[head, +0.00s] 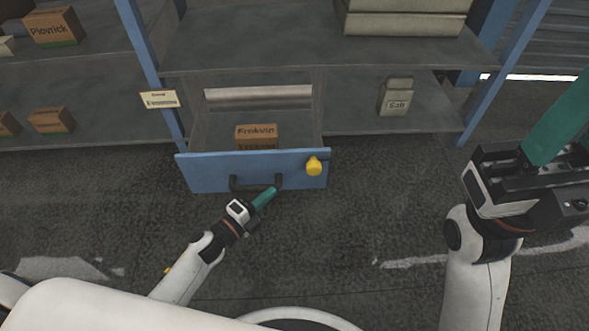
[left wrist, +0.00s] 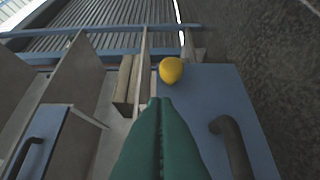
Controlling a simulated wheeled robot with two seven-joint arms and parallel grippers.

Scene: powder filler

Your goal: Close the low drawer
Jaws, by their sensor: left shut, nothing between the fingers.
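The low drawer (head: 210,174) has a blue front with a dark handle (head: 257,184) and a yellow knob (head: 314,166) at its right. It stands pulled out of the shelf, with a brown box (head: 256,136) inside. My left gripper (head: 266,198) is shut and empty, its teal fingers by the handle's right part. In the left wrist view the shut fingers (left wrist: 160,125) overlap the blue front (left wrist: 215,95), between the knob (left wrist: 171,70) and the handle (left wrist: 232,145). Whether they touch the front is unclear. My right gripper (head: 555,125) is at the right, its fingertips cut off by the frame.
Blue posts (head: 150,75) and grey shelves (head: 250,45) frame the drawer. A Salt container (head: 396,97) stands right of it, and brown boxes (head: 52,120) stand at left. Another blue panel with a handle (left wrist: 40,140) shows in the left wrist view. Floor before the drawer is clear.

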